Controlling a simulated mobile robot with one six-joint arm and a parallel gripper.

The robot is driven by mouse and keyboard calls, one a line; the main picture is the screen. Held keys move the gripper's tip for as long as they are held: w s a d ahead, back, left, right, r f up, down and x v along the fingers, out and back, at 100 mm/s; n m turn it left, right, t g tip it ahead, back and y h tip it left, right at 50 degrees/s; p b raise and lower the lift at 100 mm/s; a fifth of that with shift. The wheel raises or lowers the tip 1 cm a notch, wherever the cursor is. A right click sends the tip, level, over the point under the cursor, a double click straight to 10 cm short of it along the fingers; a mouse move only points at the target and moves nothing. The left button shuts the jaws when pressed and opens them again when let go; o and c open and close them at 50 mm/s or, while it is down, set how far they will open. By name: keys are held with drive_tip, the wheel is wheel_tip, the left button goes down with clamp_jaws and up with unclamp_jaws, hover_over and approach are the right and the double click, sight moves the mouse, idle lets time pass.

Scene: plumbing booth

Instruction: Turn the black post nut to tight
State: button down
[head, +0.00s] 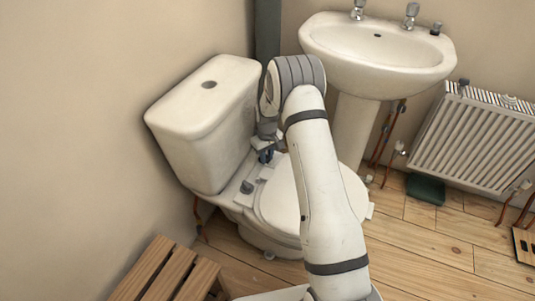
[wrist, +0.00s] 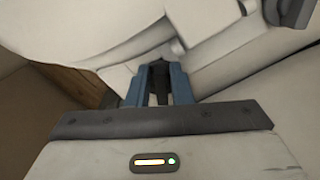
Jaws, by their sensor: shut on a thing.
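My gripper (head: 266,155) is at the back of the toilet seat, beside the cistern, largely hidden behind my arm in the head view. In the wrist view, the blue fingers of my gripper (wrist: 160,85) are closed around a dark, narrow piece, which I take for the black post nut (wrist: 159,78). Its lower part and its seating are hidden by the fingers and the white ceramic. The nut cannot be made out in the head view.
The white cistern (head: 204,115) stands left of my gripper, and the closed toilet lid (head: 277,207) lies below. A dark grey fitting (head: 247,187) sits at the lid's back left. The basin (head: 378,55) and radiator (head: 480,138) are to the right. A wooden slatted stool (head: 165,270) is at the front left.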

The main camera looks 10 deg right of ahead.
drive_tip(key=shift+a+m, duration=0.2)
drive_tip(key=shift+m, duration=0.5)
drive_tip(key=c, duration=1.3)
unclamp_jaws()
drive_tip(key=shift+d, duration=0.1)
wheel_tip(320, 180, up, 8)
drive_tip(key=shift+f+p, duration=0.1)
drive_tip(key=shift+p, duration=1.15)
